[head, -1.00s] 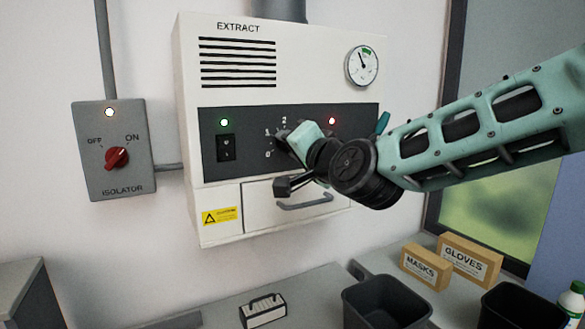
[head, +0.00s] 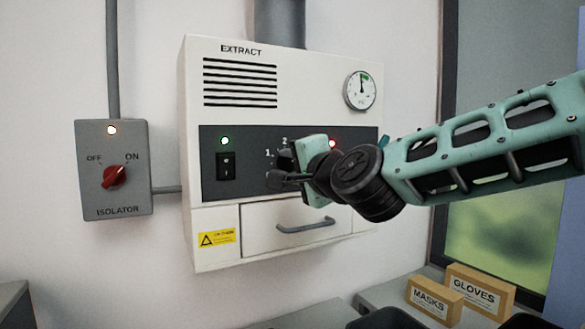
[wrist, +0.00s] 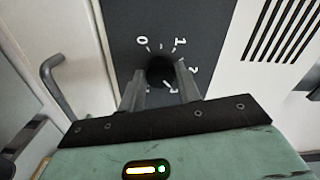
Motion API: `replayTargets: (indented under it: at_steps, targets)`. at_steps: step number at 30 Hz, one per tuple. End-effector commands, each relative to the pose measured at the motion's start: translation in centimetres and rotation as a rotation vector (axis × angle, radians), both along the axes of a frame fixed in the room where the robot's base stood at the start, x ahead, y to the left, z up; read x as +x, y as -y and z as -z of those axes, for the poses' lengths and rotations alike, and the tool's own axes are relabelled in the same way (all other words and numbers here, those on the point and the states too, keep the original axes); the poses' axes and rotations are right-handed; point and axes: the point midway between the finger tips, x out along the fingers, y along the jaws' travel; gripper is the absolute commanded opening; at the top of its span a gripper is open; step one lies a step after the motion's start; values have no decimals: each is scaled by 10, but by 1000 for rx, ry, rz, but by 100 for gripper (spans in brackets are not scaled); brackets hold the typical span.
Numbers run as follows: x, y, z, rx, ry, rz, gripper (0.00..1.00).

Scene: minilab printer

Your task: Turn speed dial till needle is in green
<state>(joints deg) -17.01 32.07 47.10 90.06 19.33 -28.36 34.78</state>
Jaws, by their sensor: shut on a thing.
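The black speed dial (wrist: 160,70) sits on the dark panel, with 0, 1 and 2 printed around it. My gripper (wrist: 160,88) is shut on the dial, one finger on each side. In the head view my gripper (head: 286,168) hides most of the dial. The round gauge (head: 360,90) is at the upper right of the white extract unit (head: 240,115). Its needle (head: 361,84) points nearly straight up, close to the left end of the short green band (head: 365,77). I cannot tell whether the tip lies inside the green.
A green light (head: 225,141) and a black rocker switch (head: 226,166) are left of the dial. A drawer handle (head: 305,226) sticks out below. The isolator knob (head: 114,176) points toward ON.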

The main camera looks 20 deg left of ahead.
Motion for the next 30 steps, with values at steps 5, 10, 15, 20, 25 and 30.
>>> replayTargets:
  at_steps: [5, 10, 15, 20, 25, 30]
  targets:
    - [1, 1, -1, 0, 2, 2, 10]
    - [1, 0, 0, 0, 2, 2, 55]
    - [0, 0, 0, 0, 2, 1, 55]
    - [-4, 7, 0, -1, 4, 2, 55]
    - [-21, 27, 2, -2, 6, 3, 55]
    - [-44, 56, 2, -3, 8, 5, 55]
